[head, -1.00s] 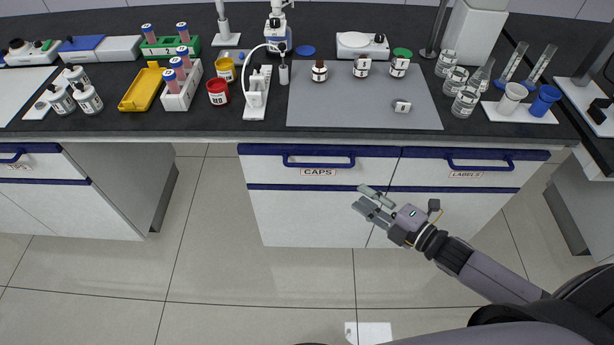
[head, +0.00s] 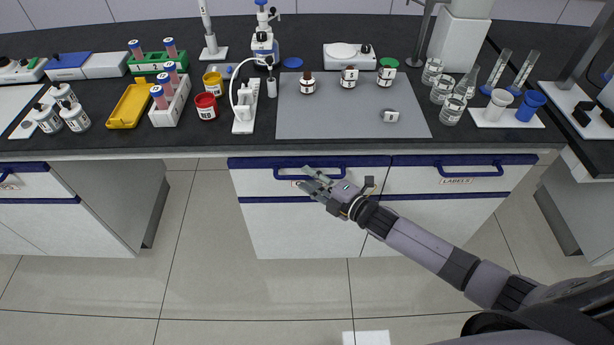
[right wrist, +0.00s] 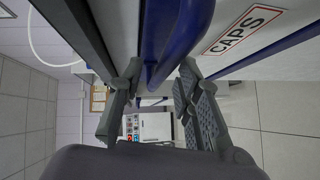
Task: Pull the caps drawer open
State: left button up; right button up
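The caps drawer (head: 252,183) is shut, its white front flush under the dark bench top. Its blue bar handle (head: 284,175) is partly covered by my right gripper (head: 312,184) in the head view. In the right wrist view, the gripper (right wrist: 158,105) is open, with a finger on either side of the blue handle (right wrist: 180,40). The fingers look apart from the bar. The CAPS label (right wrist: 243,29) shows beside the handle there; in the head view my gripper hides most of it. My left gripper is not in view.
The labels drawer (head: 510,178) is shut to the right. The bench top carries a grey mat (head: 340,125) with bottles, tube racks and glassware. The floor (head: 200,260) in front of the drawers is clear.

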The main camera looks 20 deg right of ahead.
jog(key=shift+x, duration=0.8)
grip_shut()
dwell(0.4)
